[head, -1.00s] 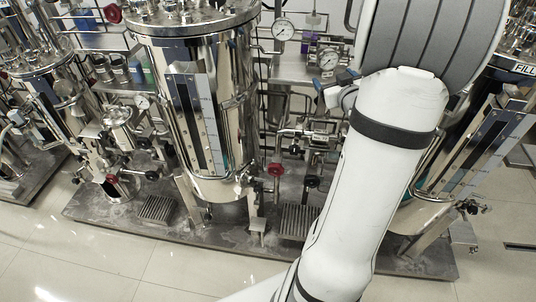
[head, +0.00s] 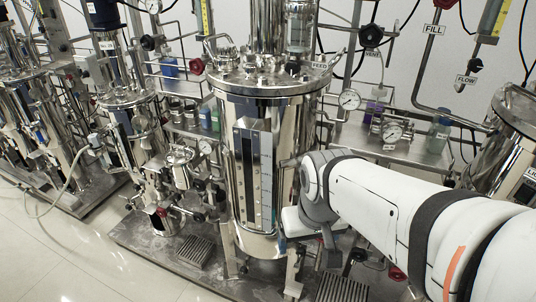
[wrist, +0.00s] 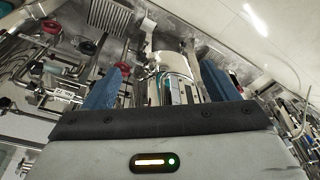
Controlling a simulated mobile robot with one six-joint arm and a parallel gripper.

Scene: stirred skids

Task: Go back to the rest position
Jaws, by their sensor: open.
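My gripper (wrist: 162,68) shows in the wrist view, with its two blue fingers spread wide apart and nothing held between them. Beyond the fingers are shiny metal tank parts and the skid floor. In the head view my white arm reaches in from the lower right, and its wrist end is in front of the right side of the large steel tank (head: 223,165). The fingers cannot be made out in that view.
A shelf with bottles and gauges (head: 391,132) stands behind the arm. Another steel tank (head: 513,150) is at the right edge. Smaller vessels (head: 135,125) stand to the left. Pale tiled floor (head: 60,255) is open at the lower left.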

